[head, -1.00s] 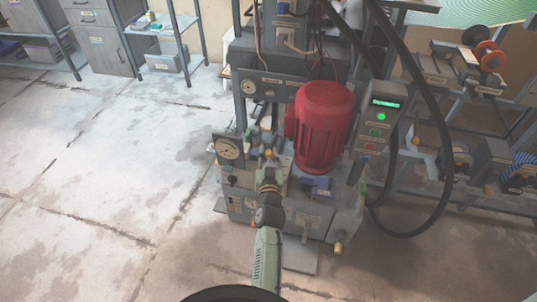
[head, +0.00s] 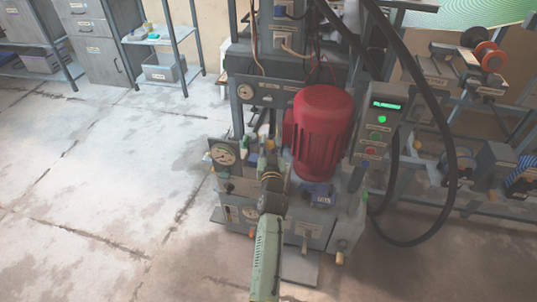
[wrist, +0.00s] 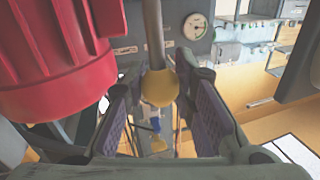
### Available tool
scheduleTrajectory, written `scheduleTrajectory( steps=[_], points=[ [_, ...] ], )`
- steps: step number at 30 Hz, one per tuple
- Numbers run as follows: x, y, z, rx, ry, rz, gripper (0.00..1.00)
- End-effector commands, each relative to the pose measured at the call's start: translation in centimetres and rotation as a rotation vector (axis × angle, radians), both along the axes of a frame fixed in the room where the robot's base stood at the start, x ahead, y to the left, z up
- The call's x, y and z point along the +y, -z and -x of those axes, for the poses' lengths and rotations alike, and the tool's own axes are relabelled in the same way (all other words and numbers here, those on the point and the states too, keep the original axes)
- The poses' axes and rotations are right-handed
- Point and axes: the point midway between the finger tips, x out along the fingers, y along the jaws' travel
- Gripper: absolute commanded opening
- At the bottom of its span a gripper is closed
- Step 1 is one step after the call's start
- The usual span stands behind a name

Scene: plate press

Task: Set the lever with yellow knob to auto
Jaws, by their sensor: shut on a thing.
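The yellow knob (wrist: 160,88) sits on the end of a grey rod-like lever (wrist: 154,35) in the wrist view. My gripper (wrist: 163,92) is around the knob, one dark padded finger on each side, and is shut on it. In the head view my gripper (head: 270,160) reaches into the press between the dial gauge and the red motor. A small yellow spot there (head: 270,145) seems to be the knob, mostly hidden by my gripper. I cannot read any auto marking for the lever.
The red motor (head: 322,130) stands close to the right of my gripper, and a dial gauge (head: 223,154) is to its left. A control box (head: 380,125) with a green display and hanging black hoses (head: 452,150) are further right. Open floor (head: 90,200) lies left.

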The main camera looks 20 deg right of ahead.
Motion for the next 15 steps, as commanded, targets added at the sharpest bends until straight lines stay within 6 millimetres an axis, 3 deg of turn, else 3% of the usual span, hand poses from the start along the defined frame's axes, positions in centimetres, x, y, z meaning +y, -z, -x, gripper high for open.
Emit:
scheduleTrajectory(
  steps=[15],
  points=[
    [-0.76, 0.04, -0.79, 0.001, 0.003, 0.0, 0.0]
  ],
)
